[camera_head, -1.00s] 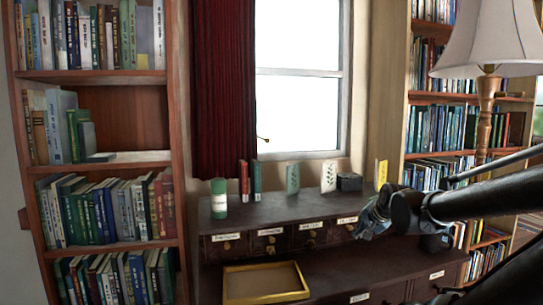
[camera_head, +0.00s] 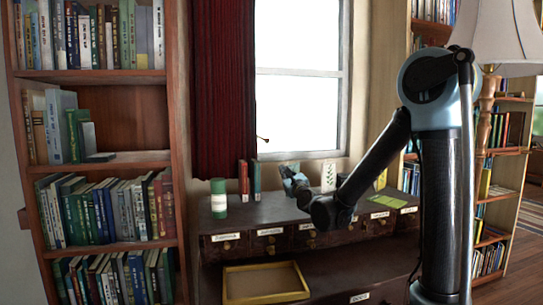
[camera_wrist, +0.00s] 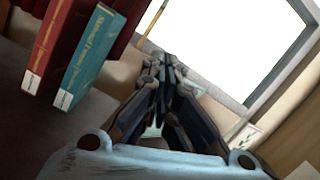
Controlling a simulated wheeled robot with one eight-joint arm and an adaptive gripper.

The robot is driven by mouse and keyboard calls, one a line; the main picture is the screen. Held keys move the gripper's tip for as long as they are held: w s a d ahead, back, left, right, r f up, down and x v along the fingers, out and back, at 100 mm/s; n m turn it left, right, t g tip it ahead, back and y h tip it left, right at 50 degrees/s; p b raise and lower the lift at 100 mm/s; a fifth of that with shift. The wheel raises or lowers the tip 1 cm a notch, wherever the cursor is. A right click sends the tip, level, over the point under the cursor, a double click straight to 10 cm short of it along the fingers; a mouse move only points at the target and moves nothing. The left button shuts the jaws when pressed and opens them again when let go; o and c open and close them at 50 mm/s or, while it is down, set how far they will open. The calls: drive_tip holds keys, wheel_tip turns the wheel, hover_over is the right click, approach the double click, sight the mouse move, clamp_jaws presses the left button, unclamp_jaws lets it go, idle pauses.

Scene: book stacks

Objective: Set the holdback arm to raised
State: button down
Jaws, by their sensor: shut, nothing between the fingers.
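The holdback arm (camera_head: 262,139) is a small brass piece at the right edge of the dark red curtain (camera_head: 224,90), beside the window. It lies roughly level, tipped slightly down to the right. In the wrist view a thin brass-yellow rod (camera_wrist: 152,20) near the window edge seems to be the same arm. My gripper (camera_head: 288,172) is below and right of the holdback arm, above the cabinet top and apart from it. In the wrist view its fingers (camera_wrist: 165,62) are together with nothing between them. It partly hides a card behind it.
A red book (camera_head: 243,182) and a teal book (camera_head: 256,180) stand just left of my gripper. A green-and-white canister (camera_head: 218,198) stands farther left. A leaf-print card (camera_head: 328,177) and yellow card (camera_head: 381,179) stand to the right. A yellow-rimmed tray (camera_head: 265,297) sits lower down.

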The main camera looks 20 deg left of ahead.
drive_tip(key=shift+s+a+r+m+t, duration=0.1)
drive_tip(key=shift+a+m+t, duration=0.1)
drive_tip(key=shift+a+m, duration=0.3)
drive_tip(key=shift+s+a+r+m+t, duration=0.1)
drive_tip(key=shift+a+m+t, duration=0.1)
drive_tip(key=shift+a+m, duration=0.3)
drive_tip(key=w+a+r, duration=0.6)
drive_tip(key=w, duration=0.1)
drive_tip(key=shift+w+r, duration=0.25)
drive_tip(key=shift+r, duration=0.1)
drive_tip(key=shift+d+r, duration=0.1)
drive_tip(key=shift+d, duration=0.1)
drive_tip(key=shift+r+g, duration=0.3)
drive_tip(key=shift+r, duration=0.1)
